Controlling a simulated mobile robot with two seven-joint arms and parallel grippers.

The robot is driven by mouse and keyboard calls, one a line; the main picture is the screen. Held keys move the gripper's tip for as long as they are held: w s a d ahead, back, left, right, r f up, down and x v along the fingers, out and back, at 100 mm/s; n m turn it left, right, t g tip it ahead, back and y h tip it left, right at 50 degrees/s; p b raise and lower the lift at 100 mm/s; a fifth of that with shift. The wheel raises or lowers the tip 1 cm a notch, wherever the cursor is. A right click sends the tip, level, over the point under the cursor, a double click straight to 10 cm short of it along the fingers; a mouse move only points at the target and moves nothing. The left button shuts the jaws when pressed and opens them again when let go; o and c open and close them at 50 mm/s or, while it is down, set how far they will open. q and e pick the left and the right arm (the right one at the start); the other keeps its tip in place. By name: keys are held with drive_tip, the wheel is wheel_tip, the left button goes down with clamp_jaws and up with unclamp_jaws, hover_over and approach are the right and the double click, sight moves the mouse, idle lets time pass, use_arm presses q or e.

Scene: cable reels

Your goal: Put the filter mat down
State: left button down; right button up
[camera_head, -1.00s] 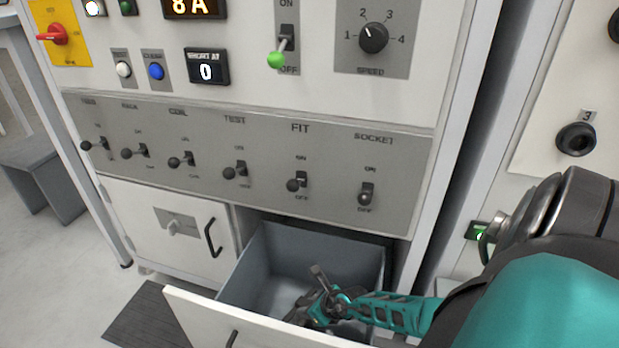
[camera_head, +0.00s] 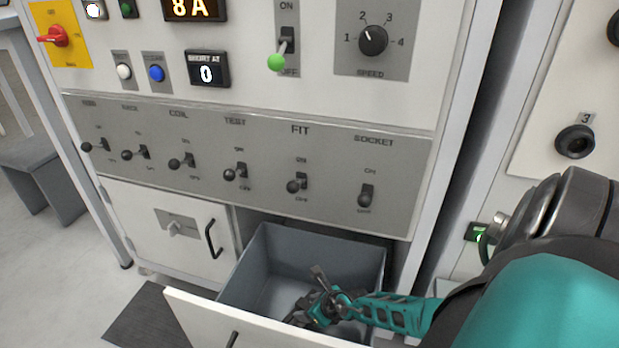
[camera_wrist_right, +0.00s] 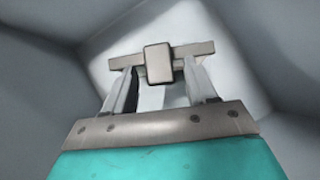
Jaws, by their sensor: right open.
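My right gripper (camera_head: 310,305) reaches down into the open grey drawer (camera_head: 280,262) below the switch panel. In the right wrist view its two fingers (camera_wrist_right: 160,88) are apart. Pale grey drawer surfaces (camera_wrist_right: 235,50) lie around and beyond the fingertips. A grey bar with a block in its middle (camera_wrist_right: 158,62) shows across the fingertips, and I cannot tell if it is part of the gripper. I cannot make out a filter mat for certain in either view; the gripper and the drawer front hide part of the drawer floor. My left gripper is not in view.
The white drawer front (camera_head: 260,325) stands pulled out toward me. A closed cabinet door with a black handle (camera_head: 213,238) is left of the drawer. The lever panel (camera_head: 245,160) is above. A dark mat (camera_head: 145,318) lies on the floor. A grey stool (camera_head: 45,175) stands at left.

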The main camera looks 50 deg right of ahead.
drive_tip(key=p+v, duration=0.8)
drive_tip(key=v, duration=0.3)
drive_tip(key=shift+s+r, duration=0.25)
drive_tip(key=shift+r, duration=0.05)
